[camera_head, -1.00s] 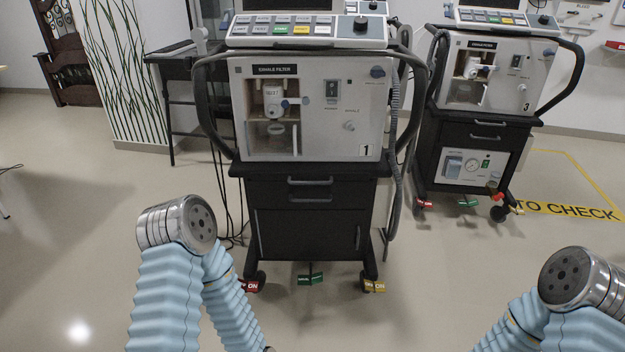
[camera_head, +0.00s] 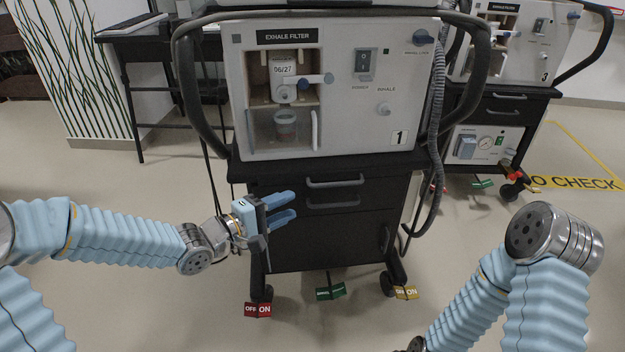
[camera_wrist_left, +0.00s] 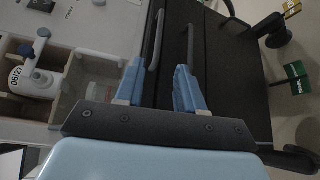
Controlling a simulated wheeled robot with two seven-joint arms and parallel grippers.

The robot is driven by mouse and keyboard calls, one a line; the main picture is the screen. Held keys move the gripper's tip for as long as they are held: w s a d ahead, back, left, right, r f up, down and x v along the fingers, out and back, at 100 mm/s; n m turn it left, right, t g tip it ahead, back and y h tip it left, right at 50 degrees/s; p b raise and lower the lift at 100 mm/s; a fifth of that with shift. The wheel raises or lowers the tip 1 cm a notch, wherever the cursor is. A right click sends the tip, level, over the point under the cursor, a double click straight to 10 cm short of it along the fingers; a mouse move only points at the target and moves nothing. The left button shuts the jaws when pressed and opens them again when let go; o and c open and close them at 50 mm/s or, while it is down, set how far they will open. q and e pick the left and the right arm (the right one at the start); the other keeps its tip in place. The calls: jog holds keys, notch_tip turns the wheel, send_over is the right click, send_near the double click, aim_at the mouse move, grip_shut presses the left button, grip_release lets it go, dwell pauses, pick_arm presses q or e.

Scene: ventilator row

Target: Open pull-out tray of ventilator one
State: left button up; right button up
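Ventilator one (camera_head: 345,130), a white panelled unit marked "1" on a black cart, stands ahead in the head view. Below its panel the black front has an upper handle (camera_head: 335,182) and a second handle (camera_head: 333,205) just under it. Both look closed flush. My left gripper (camera_head: 292,206) is open and empty, its blue fingers pointing right, left of the handles. In the left wrist view, the upper handle (camera_wrist_left: 155,42) lines up between the fingers, and the second handle (camera_wrist_left: 190,45) lines up with the right finger. Contact cannot be told. My right gripper is out of view.
Ventilator three (camera_head: 520,50) stands behind to the right. A grey hose (camera_head: 436,100) hangs at ventilator one's right side. A black side table (camera_head: 150,40) is at the back left. Red, green and yellow tags (camera_head: 330,291) sit at the cart's foot.

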aim_at(331, 186)
pick_arm(q)
jog(key=b+x, duration=0.3)
jog(key=x, duration=0.9)
jog(key=shift+w+d+r, duration=0.1)
jog(key=shift+d, duration=0.05)
jog(key=shift+w+d, duration=0.45)
grip_shut()
